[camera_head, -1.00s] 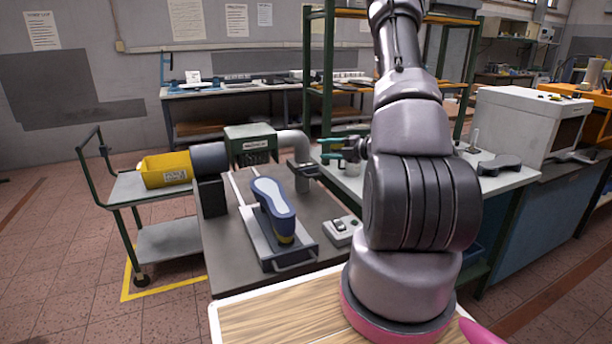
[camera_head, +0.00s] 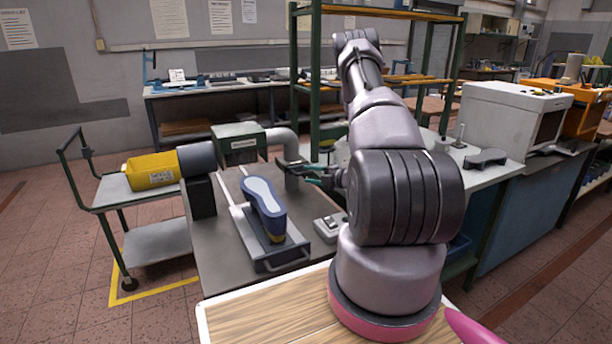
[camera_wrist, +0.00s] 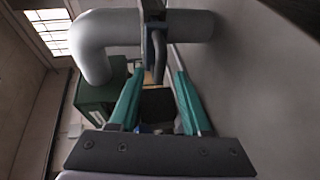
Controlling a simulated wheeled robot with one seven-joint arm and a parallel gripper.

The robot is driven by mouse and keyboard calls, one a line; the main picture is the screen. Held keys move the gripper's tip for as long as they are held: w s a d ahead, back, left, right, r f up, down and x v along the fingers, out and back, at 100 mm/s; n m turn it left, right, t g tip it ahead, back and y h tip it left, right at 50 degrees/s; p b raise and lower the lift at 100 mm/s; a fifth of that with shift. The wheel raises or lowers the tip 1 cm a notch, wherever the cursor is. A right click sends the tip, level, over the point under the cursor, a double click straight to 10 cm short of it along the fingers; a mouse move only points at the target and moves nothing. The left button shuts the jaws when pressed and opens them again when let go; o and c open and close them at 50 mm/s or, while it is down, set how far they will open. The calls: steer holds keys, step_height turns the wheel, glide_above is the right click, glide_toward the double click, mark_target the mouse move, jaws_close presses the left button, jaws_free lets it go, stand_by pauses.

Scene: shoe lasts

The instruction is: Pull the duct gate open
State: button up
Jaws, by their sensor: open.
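My gripper (camera_head: 311,173) is just right of the gate in the head view. In the wrist view my gripper (camera_wrist: 157,77) has teal fingers apart, one either side of the handle's end; contact cannot be told.
A green housing (camera_head: 238,143) stands left of the pipe. A blue shoe last (camera_head: 264,205) sits on a slide in front, with a small switch box (camera_head: 329,228) to its right. A green rack post (camera_head: 315,85) stands close behind my arm.

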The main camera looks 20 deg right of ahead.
steer(key=shift+x, duration=1.05)
jaws_close()
stand_by(0.7)
